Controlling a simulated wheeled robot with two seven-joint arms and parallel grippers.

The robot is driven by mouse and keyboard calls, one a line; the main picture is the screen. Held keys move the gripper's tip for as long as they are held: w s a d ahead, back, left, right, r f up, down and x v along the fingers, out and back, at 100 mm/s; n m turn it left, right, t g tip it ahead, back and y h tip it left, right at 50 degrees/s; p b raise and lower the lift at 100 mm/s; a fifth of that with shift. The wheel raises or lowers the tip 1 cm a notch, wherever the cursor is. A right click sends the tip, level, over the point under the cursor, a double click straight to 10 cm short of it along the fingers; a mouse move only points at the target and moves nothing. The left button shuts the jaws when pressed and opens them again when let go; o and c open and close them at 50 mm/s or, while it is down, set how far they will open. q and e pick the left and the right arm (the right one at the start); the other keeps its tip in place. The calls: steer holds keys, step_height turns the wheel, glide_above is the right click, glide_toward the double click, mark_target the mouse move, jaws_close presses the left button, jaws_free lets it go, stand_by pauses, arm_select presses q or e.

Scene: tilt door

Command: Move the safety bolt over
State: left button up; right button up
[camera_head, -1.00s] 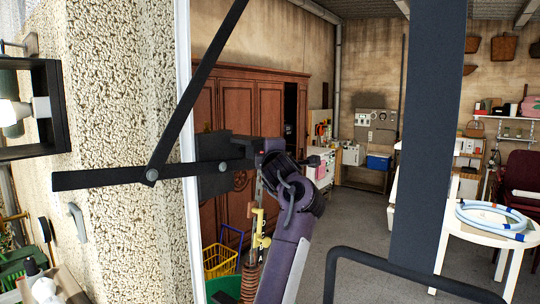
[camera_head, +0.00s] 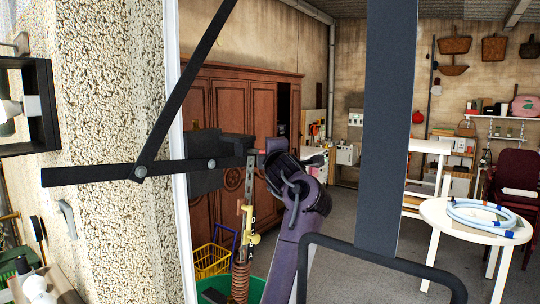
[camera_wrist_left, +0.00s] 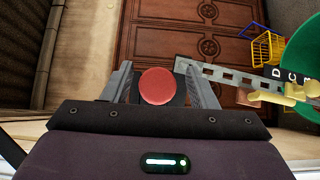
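My left gripper (camera_head: 277,146) is at the end of a purple arm, just right of a black lock box (camera_head: 205,160). In the left wrist view a round red knob (camera_wrist_left: 157,86) on a dark block sits between the two fingers (camera_wrist_left: 160,88). The fingers stand apart with the knob between them; I cannot tell whether they press on it. No part is clearly recognisable as the safety bolt. A slanted brace (camera_head: 190,85) joins the bar. My right gripper is not visible.
A perforated metal strip (camera_head: 247,190) with a yellow fitting (camera_head: 249,233) hangs below the box; the strip also shows in the wrist view (camera_wrist_left: 235,83). A dark post (camera_head: 389,120) and a bent handle bar (camera_head: 380,257) stand in front at right. A speckled wall (camera_head: 110,90) is at left.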

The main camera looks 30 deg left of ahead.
arm_select(q)
steer(key=b+v, duration=0.4)
steer(key=v, duration=0.4)
steer(key=shift+w, duration=0.15)
steer(key=shift+d, duration=0.15)
